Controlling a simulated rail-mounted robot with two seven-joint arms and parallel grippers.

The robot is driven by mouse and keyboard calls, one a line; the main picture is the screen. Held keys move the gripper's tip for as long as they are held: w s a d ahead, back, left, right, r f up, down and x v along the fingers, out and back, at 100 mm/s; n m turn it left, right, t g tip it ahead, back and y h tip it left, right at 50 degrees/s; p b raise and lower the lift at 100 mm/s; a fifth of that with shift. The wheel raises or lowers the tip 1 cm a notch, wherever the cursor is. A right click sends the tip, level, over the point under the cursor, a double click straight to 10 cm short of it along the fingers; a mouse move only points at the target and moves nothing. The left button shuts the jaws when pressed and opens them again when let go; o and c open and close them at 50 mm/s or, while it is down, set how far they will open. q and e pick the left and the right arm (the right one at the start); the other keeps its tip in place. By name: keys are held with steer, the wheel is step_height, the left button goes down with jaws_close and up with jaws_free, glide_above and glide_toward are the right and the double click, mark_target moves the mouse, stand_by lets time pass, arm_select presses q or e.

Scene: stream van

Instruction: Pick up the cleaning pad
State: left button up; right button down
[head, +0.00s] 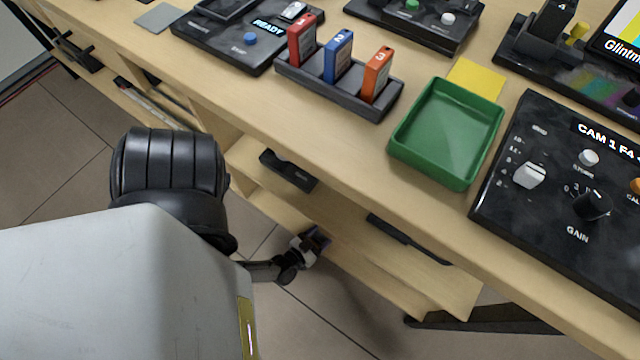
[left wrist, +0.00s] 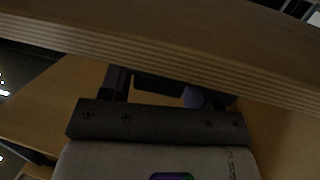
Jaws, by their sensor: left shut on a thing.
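I cannot tell for sure which thing is the cleaning pad. A flat grey square (head: 160,17) lies at the far left of the desk, and a flat yellow square (head: 476,80) lies partly behind the green tray. My left gripper (head: 316,240) is below the desktop, beside the wooden drawer fronts. In the left wrist view its two fingers (left wrist: 162,92) are shut on a dark thing, possibly a drawer handle; the grip is mostly hidden in shadow. My right gripper is not in view.
The green tray (head: 455,150) is empty. A dark rack (head: 335,88) holds three numbered blocks. Dark control panels (head: 540,225) stand at right and back. Black handles (head: 289,170) (head: 408,238) sit on the wooden front below the desktop. A wooden edge (left wrist: 170,55) crosses close above my left fingers.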

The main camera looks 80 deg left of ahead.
arm_select(q)
steer(key=shift+v, duration=0.95)
steer(key=o, duration=1)
steer(key=shift+w+f, duration=0.1)
steer(key=shift+f, duration=0.05)
steer(key=shift+s+d+p, duration=0.25)
steer(key=shift+s+p, duration=0.15)
steer(key=shift+s, duration=0.05)
steer(key=p+v, duration=0.3)
steer(key=v, duration=1)
steer(key=shift+c, duration=0.4)
